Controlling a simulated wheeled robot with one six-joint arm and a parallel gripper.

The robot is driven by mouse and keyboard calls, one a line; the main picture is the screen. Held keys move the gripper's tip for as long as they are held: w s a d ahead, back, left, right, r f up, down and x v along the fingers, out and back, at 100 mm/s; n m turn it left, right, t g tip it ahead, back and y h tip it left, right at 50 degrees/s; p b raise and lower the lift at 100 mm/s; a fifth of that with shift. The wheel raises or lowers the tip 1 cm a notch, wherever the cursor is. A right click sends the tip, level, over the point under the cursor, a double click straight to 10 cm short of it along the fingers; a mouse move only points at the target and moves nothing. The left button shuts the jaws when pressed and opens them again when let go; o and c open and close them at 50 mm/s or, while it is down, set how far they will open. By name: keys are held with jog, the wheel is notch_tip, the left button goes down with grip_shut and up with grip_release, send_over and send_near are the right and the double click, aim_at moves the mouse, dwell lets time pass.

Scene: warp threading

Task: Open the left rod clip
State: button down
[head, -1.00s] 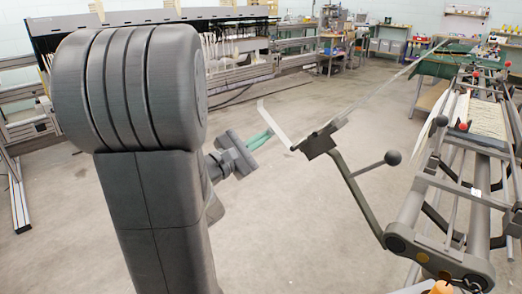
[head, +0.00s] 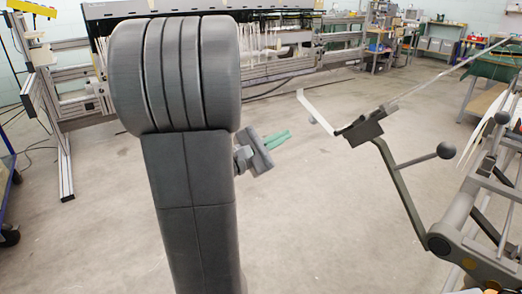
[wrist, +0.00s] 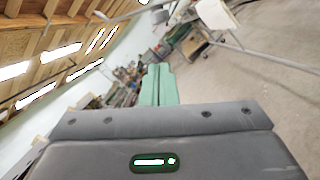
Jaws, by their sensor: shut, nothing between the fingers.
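The warp machine (head: 470,235) stands at the right edge of the head view, partly cut off. A lever with a dark ball knob (head: 445,150) and a dark block (head: 362,128) at the end of a bent bar reach out from it. A long thin rod (head: 440,75) runs from that block to the upper right. I cannot make out the left rod clip for certain. My gripper (head: 279,139) has green fingers, shut and empty, in open air left of the dark block. In the wrist view the fingers (wrist: 158,84) lie together, touching nothing.
A long machine frame (head: 280,45) runs along the back, with workbenches (head: 440,40) at the back right. Bare concrete floor (head: 310,225) lies between my arm and the warp machine. A blue-edged cart (head: 8,190) shows at the left edge.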

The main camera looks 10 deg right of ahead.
aim_at(315, 118)
jog(key=shift+v, duration=2.9)
jog(key=shift+d, duration=0.15)
jog(key=s+r+p+x, duration=0.1)
jog(key=x, duration=0.9)
jog(key=shift+r, duration=0.3)
jog(key=shift+d, duration=0.15)
